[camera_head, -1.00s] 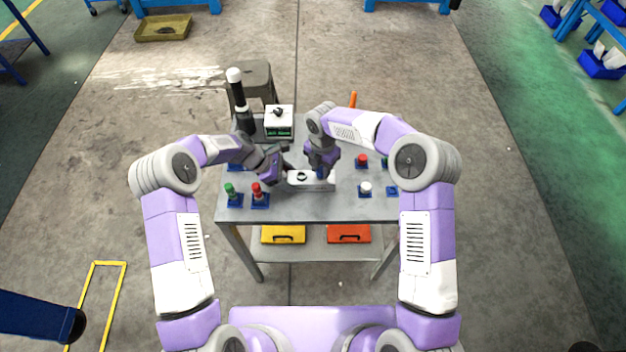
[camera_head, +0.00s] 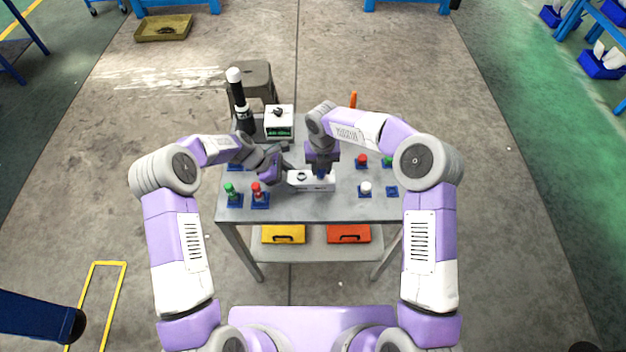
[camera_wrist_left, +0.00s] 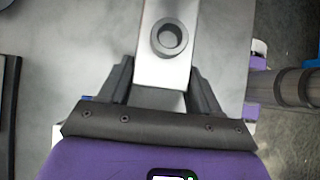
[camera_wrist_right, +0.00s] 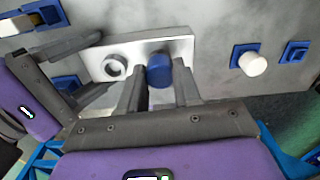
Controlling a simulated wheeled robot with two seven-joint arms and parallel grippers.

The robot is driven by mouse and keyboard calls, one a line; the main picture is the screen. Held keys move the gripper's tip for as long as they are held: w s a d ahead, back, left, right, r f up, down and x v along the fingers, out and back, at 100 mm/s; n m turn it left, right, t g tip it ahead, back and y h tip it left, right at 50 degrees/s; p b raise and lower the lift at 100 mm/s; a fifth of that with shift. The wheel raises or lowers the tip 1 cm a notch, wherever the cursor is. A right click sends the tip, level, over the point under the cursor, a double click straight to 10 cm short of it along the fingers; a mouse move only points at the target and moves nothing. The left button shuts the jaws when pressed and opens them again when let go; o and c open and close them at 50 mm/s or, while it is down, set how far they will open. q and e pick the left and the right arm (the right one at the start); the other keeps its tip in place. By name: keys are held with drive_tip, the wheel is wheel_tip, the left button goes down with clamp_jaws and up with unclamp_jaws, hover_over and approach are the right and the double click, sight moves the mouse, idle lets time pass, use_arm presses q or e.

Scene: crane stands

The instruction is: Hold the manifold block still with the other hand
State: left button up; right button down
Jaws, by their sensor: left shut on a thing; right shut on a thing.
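The manifold block (camera_head: 298,184) is a pale metal bar lying on the grey table. It has a dark ringed hole, seen in the left wrist view (camera_wrist_left: 169,38) and right wrist view (camera_wrist_right: 114,68). My left gripper (camera_head: 287,170) is shut on the block's left end; in the left wrist view (camera_wrist_left: 160,95) the block lies between its fingers. My right gripper (camera_head: 321,176) is over the right part of the block, shut on a blue cylinder (camera_wrist_right: 159,71). The cylinder is at the block's face; its lower end is hidden, so I cannot tell how deep it sits.
Green (camera_head: 229,189) and red (camera_head: 257,190) pieces on blue bases stand front left. A white piece (camera_head: 365,188) and an empty blue base (camera_head: 391,191) are at right. A white-topped box (camera_head: 279,118) and dark post (camera_head: 239,98) stand at the back.

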drive_tip(key=c, duration=0.7)
unclamp_jaws()
drive_tip(key=shift+c, duration=0.4)
drive_tip(key=shift+c, duration=0.4)
